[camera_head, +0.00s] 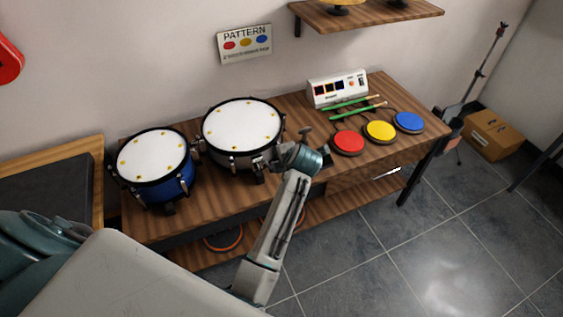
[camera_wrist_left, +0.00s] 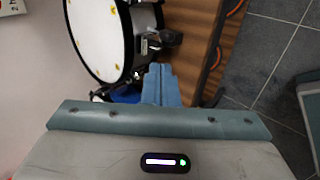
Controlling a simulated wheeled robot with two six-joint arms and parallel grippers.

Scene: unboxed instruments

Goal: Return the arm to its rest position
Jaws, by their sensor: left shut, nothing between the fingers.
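My left gripper (camera_wrist_left: 160,82) shows in the left wrist view with its teal fingers closed together and nothing between them. It is in front of the white-shelled drum (camera_wrist_left: 93,38) in that picture; I cannot tell its exact distance from the drum. In the head view a grey arm of mine (camera_head: 273,230) reaches up from the bottom. Its teal end (camera_head: 301,160) overlaps the right front edge of the white-headed drum (camera_head: 242,126). The fingertips are not clear there. My right gripper cannot be made out.
A blue drum (camera_head: 153,163) stands left on the wooden table (camera_head: 218,201). Green sticks (camera_head: 350,106), a white control box (camera_head: 337,90) and red (camera_head: 348,141), yellow (camera_head: 380,130) and blue (camera_head: 409,121) pads are to the right. A cardboard box (camera_head: 493,134) is on the floor. Open floor lies in front.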

